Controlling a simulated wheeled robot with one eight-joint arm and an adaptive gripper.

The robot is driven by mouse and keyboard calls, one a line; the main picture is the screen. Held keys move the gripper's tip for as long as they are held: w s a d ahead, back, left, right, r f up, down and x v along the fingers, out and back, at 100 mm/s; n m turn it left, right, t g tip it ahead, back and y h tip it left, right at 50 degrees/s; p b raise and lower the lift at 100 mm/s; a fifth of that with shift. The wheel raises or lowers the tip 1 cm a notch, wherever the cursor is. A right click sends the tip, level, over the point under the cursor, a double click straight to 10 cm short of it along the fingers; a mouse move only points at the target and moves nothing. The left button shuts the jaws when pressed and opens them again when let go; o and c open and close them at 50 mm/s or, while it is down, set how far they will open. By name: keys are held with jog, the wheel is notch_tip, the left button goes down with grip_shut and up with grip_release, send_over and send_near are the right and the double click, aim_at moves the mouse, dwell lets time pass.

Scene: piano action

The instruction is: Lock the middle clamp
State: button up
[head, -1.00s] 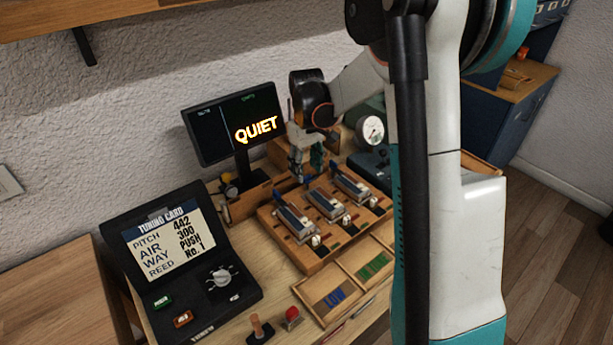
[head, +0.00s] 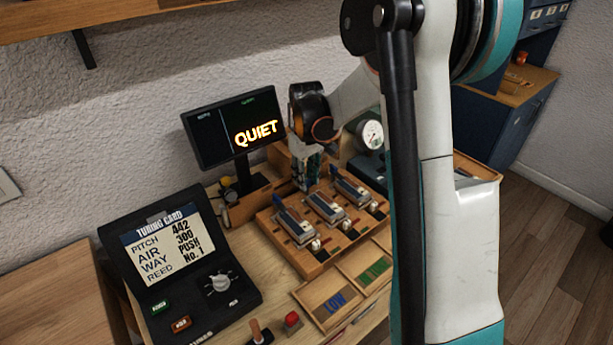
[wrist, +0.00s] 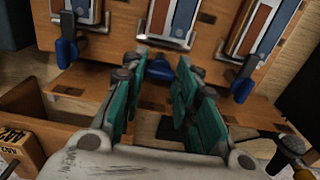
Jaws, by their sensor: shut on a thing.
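The middle clamp (head: 326,207) sits between two similar clamps on a wooden block, with a metal frame around blue and brown strips. Its blue lever (wrist: 160,68) sticks out at the block's back edge, between my fingertips in the wrist view. My gripper (wrist: 159,74), with teal finger pads, is shut on that lever. In the head view my gripper (head: 305,184) is low behind the middle clamp, and its fingertips are partly hidden.
The outer clamps' blue levers (wrist: 67,50) (wrist: 242,88) stand to either side of my fingers. A monitor (head: 232,125) reading QUIET is left of my wrist. A gauge (head: 370,135) stands behind the clamps. A tuning card case (head: 180,260) lies at the left.

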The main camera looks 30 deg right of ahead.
jog(key=shift+m, duration=0.3)
jog(key=m, duration=0.3)
jog(key=shift+m+p, duration=0.3)
jog(key=m, duration=0.4)
jog(key=shift+m, duration=0.3)
jog(key=m, duration=0.4)
jog(key=shift+p, duration=0.4)
jog(key=m, duration=0.5)
jog(key=o, duration=1.1)
jog(key=shift+c, duration=0.2)
